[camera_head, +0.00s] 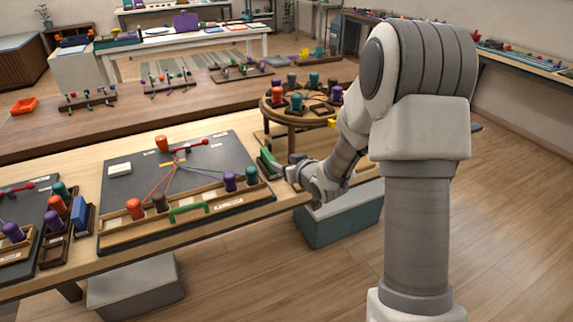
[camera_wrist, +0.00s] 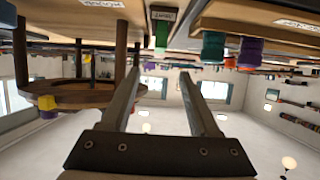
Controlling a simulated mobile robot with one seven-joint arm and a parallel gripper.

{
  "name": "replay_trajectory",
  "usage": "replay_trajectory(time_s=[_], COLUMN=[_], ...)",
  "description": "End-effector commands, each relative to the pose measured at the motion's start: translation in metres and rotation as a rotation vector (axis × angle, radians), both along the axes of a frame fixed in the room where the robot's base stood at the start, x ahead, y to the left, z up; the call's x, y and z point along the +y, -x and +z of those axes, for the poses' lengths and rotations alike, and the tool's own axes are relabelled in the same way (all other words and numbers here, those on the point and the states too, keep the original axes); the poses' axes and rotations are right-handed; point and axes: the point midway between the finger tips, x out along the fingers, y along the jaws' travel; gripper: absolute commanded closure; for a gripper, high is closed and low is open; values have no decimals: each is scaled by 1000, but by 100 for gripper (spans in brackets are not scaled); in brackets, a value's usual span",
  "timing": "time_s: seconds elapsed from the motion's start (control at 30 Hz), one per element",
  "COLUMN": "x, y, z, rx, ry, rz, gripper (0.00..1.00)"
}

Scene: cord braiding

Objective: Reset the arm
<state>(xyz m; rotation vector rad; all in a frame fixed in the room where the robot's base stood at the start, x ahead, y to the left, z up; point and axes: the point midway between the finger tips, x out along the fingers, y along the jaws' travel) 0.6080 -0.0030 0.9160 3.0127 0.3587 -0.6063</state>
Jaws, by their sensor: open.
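My gripper (camera_wrist: 168,78) shows in the wrist view with its two fingers apart and nothing between them. In the head view my gripper (camera_head: 297,172) is beside the right end of the worktable, near a green-topped block (camera_head: 270,161). The wrist view appears upside down, with the table edge along its top. My arm bends down from the upper right of the head view to the gripper. The fingertips are small in the head view, and I cannot tell whether they touch the block.
A dark braiding board (camera_head: 210,160) with cords and colored bobbins lies on the worktable (camera_head: 75,167). A round stand (camera_head: 290,117) with several bobbins stands behind my gripper. A grey bin (camera_head: 342,222) is on the floor below. The floor at the right is clear.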

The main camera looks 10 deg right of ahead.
Motion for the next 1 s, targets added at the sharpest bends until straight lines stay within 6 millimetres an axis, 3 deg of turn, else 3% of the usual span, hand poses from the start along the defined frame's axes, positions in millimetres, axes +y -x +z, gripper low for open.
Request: replay_trajectory(time_s=[0.27, 0.37, 0.47, 0.77, 1.0], x=[2, 0, -4, -20, -25], y=[-1, 1, 9, 71, 146], z=[4, 16, 39, 129, 187], rx=[0, 8, 34, 189, 325], ry=[1, 16, 50, 158, 180], rz=[-1, -9, -32, -151, -229], gripper=[38, 38, 38, 38, 38])
